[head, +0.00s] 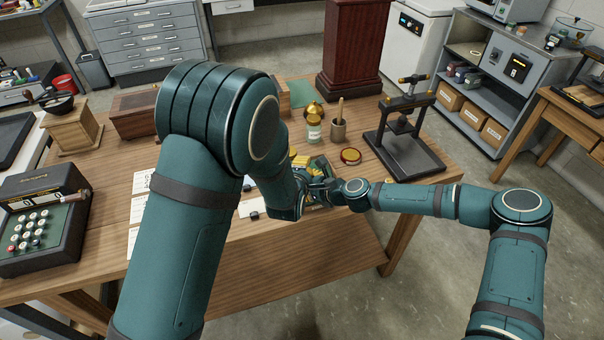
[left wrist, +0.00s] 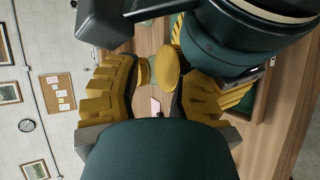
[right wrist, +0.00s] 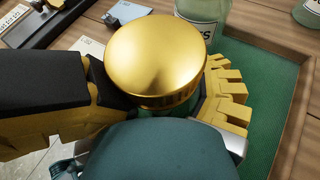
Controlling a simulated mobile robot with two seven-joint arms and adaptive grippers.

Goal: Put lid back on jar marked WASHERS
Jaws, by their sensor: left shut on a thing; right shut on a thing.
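A gold round lid (right wrist: 158,58) with a ribbed side sits between the fingers of my right gripper (right wrist: 155,95), which is shut on it.
A green-lined tray (right wrist: 288,115) lies below.

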